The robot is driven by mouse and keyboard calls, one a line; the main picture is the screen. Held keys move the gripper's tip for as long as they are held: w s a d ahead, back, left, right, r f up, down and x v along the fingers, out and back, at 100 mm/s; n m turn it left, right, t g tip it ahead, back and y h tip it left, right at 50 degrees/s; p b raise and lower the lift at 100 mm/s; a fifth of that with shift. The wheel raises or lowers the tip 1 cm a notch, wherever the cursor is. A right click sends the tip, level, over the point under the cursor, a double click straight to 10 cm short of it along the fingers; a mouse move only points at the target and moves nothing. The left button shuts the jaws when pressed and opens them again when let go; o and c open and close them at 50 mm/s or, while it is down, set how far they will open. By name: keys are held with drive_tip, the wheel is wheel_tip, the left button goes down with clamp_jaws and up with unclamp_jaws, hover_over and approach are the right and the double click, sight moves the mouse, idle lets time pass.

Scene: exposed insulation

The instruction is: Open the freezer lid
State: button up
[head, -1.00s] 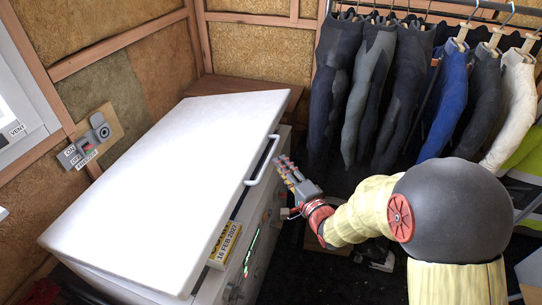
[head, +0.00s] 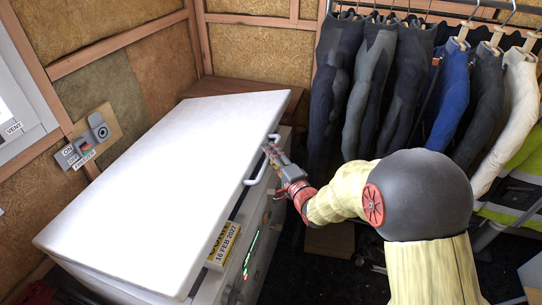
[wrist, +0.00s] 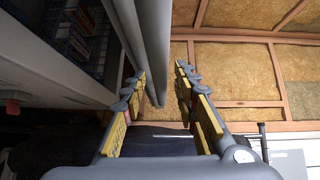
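The freezer (head: 232,268) has a large white lid (head: 160,170) with a pale loop handle (head: 262,166) on its right edge. The lid sits tilted, and a dark gap shows under its right edge. My gripper (head: 270,152) is at the handle, its fingers partly hidden by the lid edge and handle. In the wrist view my gripper (wrist: 160,82) has its fingers apart. A grey handle bar (wrist: 152,50) reaches between them, nearer the left finger; I cannot tell whether it touches.
A yellow date label (head: 223,246) shows under the lid's edge. A rail of wetsuits (head: 395,85) hangs behind my arm to the right. A switch panel (head: 88,140) is on the left wall. Packed items (wrist: 85,28) show at upper left in the wrist view.

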drive_tip(key=shift+c, duration=1.2)
clamp_jaws()
